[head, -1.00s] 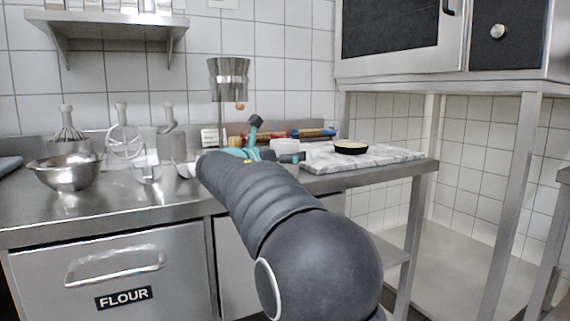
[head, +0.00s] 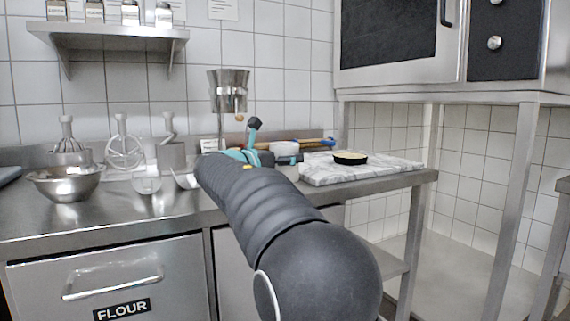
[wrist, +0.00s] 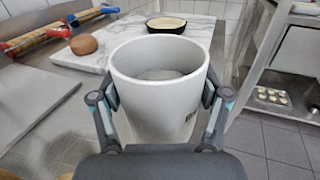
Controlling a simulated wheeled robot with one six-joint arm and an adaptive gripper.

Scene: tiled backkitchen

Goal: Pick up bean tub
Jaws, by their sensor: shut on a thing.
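The bean tub is a white, round, open-topped tub (wrist: 157,112) in the middle of the wrist view, upright, with a greyish content inside. My gripper (wrist: 160,96) is shut on it, with one finger against each side of its wall. The tub is over the counter's front area, beside the marble board.
A marble board (head: 335,173) bears a dark pan with pale filling (head: 350,158). Rolling pins (wrist: 40,35) and a brown round thing (wrist: 84,44) lie left of the tub in the wrist view. A metal bowl (head: 65,183) and mixer tools (head: 122,150) stand at left.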

